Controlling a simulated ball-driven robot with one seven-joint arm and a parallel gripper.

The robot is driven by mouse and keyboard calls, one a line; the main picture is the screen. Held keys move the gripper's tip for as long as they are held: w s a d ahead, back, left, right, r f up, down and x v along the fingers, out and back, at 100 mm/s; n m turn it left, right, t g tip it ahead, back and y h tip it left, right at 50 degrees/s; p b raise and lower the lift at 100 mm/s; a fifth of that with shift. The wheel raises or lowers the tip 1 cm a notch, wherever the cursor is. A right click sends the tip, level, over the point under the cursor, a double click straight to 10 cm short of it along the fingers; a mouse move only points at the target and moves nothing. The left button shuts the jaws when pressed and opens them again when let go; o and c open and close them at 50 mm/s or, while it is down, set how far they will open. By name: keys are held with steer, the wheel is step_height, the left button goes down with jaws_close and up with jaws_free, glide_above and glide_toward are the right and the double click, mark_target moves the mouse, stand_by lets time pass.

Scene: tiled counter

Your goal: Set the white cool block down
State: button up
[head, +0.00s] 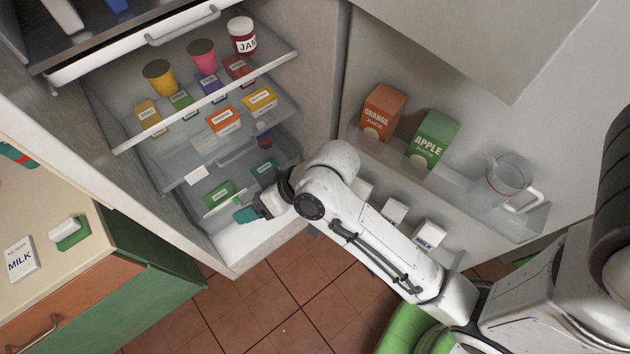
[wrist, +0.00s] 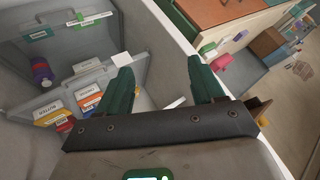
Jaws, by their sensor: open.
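My gripper (head: 246,213) is open at the low front of the open fridge, by the lower drawer front. In the wrist view its two green fingers (wrist: 158,75) stand wide apart with no block gripped between them. A thin white piece (wrist: 175,102) shows beyond the gap; I cannot tell what it is. A long white block (head: 62,14) lies in the pulled-out top drawer (head: 130,48), beside a blue block (head: 116,4). I cannot tell for sure whether this is the white cool block.
Fridge shelves hold several labelled boxes (head: 222,120), cups and a jam jar (head: 242,36). The open door's rack (head: 455,180) holds orange juice (head: 380,112), apple juice (head: 432,139) and a clear jug (head: 507,180). A counter (head: 50,195) stands at left. The fridge floor (head: 245,240) near the gripper looks bare.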

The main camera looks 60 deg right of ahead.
steer(key=s+d+f+g+h, duration=0.2)
steer(key=s+d, duration=0.3)
steer(key=s, duration=0.3)
steer(key=s+d+f+g+h, duration=0.2)
steer(key=s+d+g+h, duration=0.1)
steer(key=s, duration=0.6)
steer(key=shift+s+d+f+g+h, duration=0.2)
steer(key=shift+d+f+g+h, duration=0.2)
steer(key=shift+d+g, duration=0.6)
